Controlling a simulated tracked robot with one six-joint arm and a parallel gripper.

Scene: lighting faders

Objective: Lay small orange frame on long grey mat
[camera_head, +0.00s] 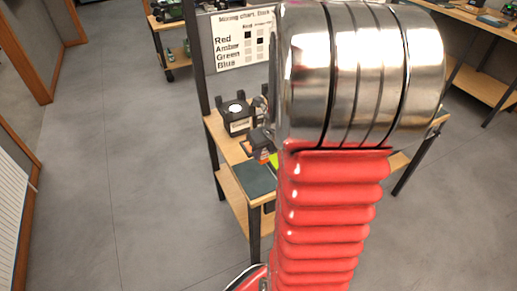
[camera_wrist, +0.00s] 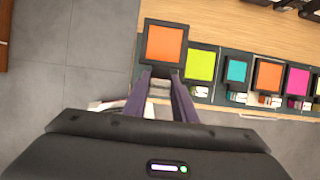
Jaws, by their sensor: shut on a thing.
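An orange frame, a square orange panel with a dark border (camera_wrist: 165,43), is between the fingertips of my gripper (camera_wrist: 160,80) in the wrist view. My gripper is shut on its near end, where a small pale part shows. In the head view my gripper (camera_head: 261,140) is mostly behind my arm, above the table's left side, with a bit of orange below it. A dark grey-green mat (camera_head: 256,179) lies on the table just below. In the wrist view a long dark grey strip (camera_wrist: 221,86) lies under the row of other frames; I cannot tell whether it is the same mat.
Lime (camera_wrist: 201,65), teal (camera_wrist: 236,71), orange (camera_wrist: 268,75) and magenta (camera_wrist: 298,80) frames stand in a row to the right. A black labelled box (camera_head: 236,117) stands at the table's back left. A colour chart (camera_head: 241,40) hangs behind. Open floor lies left.

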